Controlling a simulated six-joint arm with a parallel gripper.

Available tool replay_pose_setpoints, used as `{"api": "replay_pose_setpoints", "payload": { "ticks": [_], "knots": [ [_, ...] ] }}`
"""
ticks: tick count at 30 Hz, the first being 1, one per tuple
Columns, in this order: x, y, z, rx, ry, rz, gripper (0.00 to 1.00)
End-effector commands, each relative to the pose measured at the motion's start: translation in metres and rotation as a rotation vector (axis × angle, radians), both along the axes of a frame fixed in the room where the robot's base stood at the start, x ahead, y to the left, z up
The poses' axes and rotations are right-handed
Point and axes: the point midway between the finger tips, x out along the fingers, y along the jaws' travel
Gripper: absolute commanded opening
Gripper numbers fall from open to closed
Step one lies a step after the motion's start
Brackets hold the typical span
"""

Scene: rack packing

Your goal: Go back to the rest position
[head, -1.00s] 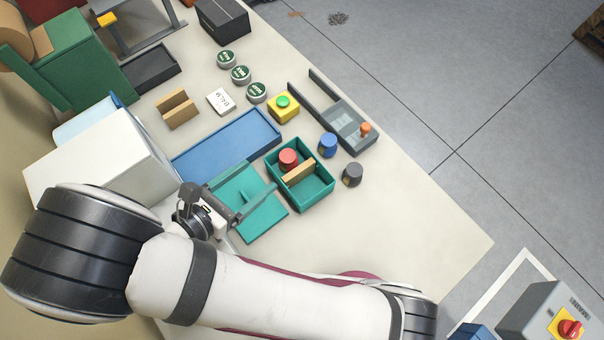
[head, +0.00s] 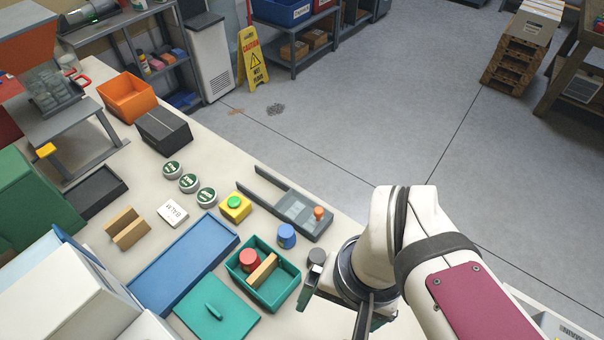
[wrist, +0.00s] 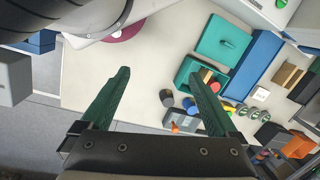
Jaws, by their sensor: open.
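My gripper (wrist: 160,100) is open and empty in the wrist view, its two green fingers wide apart above the bench. In the head view my arm stands at the right, and the wrist hides part of the bench edge there. A teal box (head: 277,298) holds a red cylinder (head: 250,258) and a tan block (head: 262,271). Its teal lid (head: 228,322) with a handle lies flat beside it.
A blue cylinder (head: 286,235) and a dark grey cylinder (head: 317,256) stand right of the box. A grey fixture (head: 300,208), a yellow button box (head: 236,210), several green-topped tins (head: 189,183) and a blue tray (head: 165,280) share the bench. Open floor lies beyond the bench.

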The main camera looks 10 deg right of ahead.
Motion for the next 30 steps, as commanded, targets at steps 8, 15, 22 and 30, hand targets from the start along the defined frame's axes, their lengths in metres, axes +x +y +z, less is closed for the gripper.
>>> {"api": "replay_pose_setpoints", "payload": {
  "ticks": [8,15,22,30],
  "knots": [
    [0.059,0.053,0.051,-0.071,0.039,-0.063,1.0],
    [0.092,0.195,0.101,-0.161,0.012,-0.258,1.0],
    [0.09,0.212,0.072,-0.169,0.006,-0.299,1.0],
    [0.09,0.212,0.013,-0.165,0.006,-0.299,1.0]
  ]
}}
